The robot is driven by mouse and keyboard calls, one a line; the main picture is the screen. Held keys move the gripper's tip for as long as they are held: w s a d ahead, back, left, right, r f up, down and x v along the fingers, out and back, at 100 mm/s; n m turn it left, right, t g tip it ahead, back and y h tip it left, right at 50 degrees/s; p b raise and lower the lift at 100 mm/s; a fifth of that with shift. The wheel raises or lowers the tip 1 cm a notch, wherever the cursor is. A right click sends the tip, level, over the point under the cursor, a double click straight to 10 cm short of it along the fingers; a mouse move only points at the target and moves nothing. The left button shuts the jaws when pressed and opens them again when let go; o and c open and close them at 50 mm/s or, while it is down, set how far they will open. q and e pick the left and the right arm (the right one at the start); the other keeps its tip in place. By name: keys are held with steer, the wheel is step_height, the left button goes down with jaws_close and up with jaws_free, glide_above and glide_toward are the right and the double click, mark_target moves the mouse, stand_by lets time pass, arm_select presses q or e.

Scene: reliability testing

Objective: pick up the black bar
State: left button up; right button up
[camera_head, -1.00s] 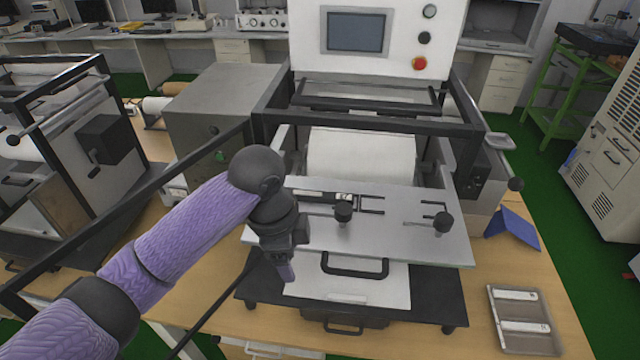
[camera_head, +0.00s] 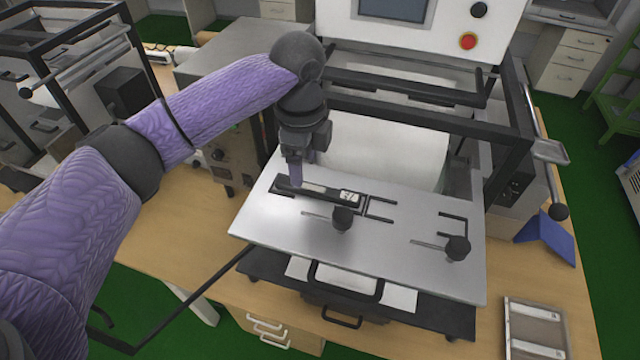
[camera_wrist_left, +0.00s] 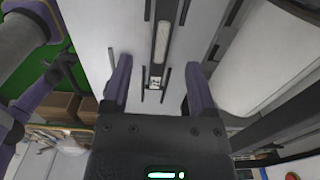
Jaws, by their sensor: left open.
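The black bar (camera_head: 325,192) lies on the silver plate (camera_head: 270,225) of the machine, with a light strip and a small white label on top. In the left wrist view the bar (camera_wrist_left: 157,68) runs up and down between the two fingers, beyond their tips. My left gripper (camera_head: 294,178) is above the bar's left end in the head view, pointing down. Whether the fingertips touch the plate cannot be told. My right gripper is not in view.
Two black knobs (camera_head: 342,217) and (camera_head: 457,247) stand on the plate near the bar. A black frame (camera_head: 430,118) and a white roller (camera_head: 380,155) are behind it. A grey tray (camera_head: 535,328) and a blue stand (camera_head: 546,236) are at the right on the wooden table.

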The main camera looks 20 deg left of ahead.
mark_target(307, 186)
arm_select(q)
step_height(307, 186, down, 5)
steer(key=shift+w+d+f+p, duration=0.1)
steer(key=shift+w+f+p, duration=0.05)
steer(key=shift+p, duration=0.25)
jaws_close()
